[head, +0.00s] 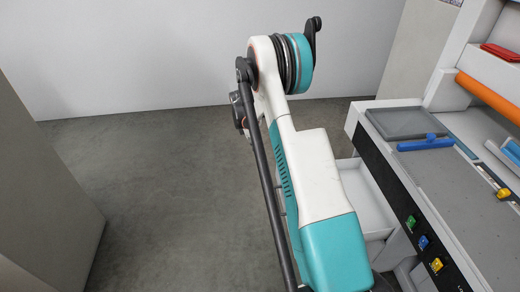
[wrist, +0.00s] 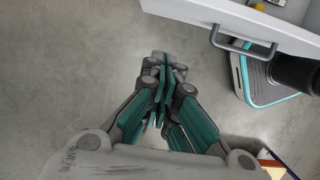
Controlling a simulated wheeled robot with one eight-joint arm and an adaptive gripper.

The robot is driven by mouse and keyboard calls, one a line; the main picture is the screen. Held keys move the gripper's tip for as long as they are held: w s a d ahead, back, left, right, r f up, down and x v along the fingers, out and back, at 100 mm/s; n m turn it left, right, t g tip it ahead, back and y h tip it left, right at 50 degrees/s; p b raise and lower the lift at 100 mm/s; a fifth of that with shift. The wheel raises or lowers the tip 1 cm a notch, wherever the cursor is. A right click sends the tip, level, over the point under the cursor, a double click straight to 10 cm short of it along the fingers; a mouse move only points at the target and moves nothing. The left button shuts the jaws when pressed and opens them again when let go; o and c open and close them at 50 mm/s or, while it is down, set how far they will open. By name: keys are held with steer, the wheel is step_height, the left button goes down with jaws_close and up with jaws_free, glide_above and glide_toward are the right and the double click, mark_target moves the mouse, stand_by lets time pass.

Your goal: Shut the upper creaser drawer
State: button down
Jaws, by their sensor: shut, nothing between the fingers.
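The creaser stands at the right in the head view, with a grey bed (head: 460,190) and a black front panel (head: 400,190). A white drawer (head: 362,190) sticks out below that panel, partly hidden by my arm; I take it for the upper one. In the wrist view a white drawer front (wrist: 215,12) with a grey bar handle (wrist: 243,46) crosses the top right. My gripper (wrist: 163,80) is shut and empty. In the picture it is left of and below the handle, apart from it, with bare floor behind the fingers.
Green, blue and yellow knobs (head: 424,242) line the panel. A blue-handled piece (head: 426,143) and an orange roller (head: 488,96) are on the machine. A beige block (head: 45,180) stands at the left. The grey floor (head: 160,180) between is clear.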

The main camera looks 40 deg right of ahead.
steer(key=s+d+f+b, duration=0.3)
steer(key=d+f+b, duration=0.1)
steer(key=f, duration=0.4)
steer(key=shift+d, duration=0.5)
steer(key=shift+d, duration=0.1)
